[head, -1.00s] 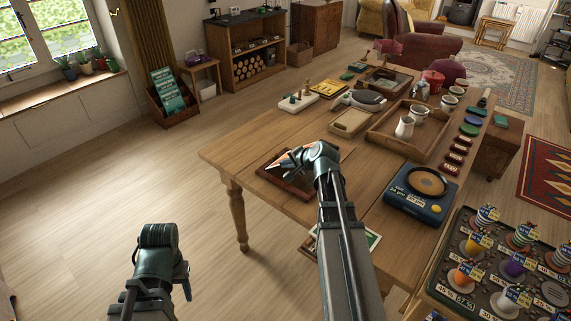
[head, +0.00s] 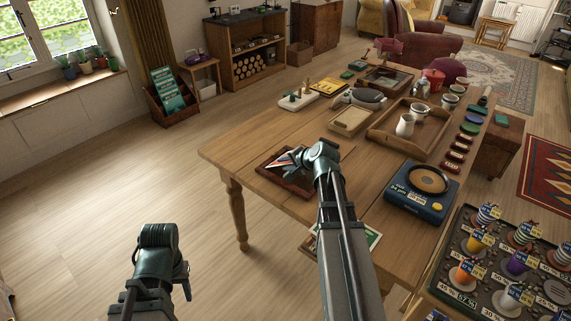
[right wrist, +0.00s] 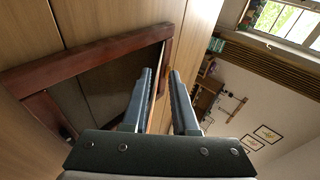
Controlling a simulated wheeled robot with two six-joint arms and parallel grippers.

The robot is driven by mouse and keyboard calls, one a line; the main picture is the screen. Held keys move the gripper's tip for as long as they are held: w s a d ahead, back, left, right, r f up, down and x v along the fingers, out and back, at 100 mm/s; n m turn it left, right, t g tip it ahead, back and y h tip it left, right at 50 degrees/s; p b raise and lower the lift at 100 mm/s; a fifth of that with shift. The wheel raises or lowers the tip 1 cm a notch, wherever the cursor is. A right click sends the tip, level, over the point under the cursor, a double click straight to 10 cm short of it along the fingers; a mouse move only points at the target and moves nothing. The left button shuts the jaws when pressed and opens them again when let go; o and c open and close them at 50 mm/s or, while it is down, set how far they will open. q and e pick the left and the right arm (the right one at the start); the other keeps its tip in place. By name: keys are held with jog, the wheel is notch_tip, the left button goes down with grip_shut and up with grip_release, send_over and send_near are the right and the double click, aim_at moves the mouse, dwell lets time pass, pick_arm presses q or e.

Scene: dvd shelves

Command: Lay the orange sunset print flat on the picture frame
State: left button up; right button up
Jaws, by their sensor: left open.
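The picture frame (head: 298,187), dark reddish-brown, lies at the table's near left corner. In the right wrist view its wooden border (right wrist: 90,64) surrounds a dull grey-brown inside. A small pointed piece of the print (head: 281,161), orange-red with pale parts, shows at the fingers of my right gripper (head: 291,158), over the frame. Most of the print is hidden, and whether the fingers hold it is unclear. In the right wrist view the fingers (right wrist: 166,72) show a narrow gap, with no clear print between them. My left gripper (head: 184,280) is open over the floor, away from the table.
A blue scale-like device (head: 421,188) stands right of my right arm. Behind are a wooden tray (head: 385,140) with a white jug (head: 405,125), and a shallow beige box (head: 349,121). A tray of labelled cups (head: 450,290) is at lower right. Floor at left is clear.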

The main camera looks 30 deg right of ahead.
jog(key=shift+o, duration=0.4)
jog(key=shift+r, duration=0.1)
jog(key=shift+s+r+p, duration=0.25)
jog(key=shift+s+p, duration=0.05)
jog(key=p+v, duration=0.8)
jog(key=v, duration=0.5)
jog(key=shift+f, duration=0.1)
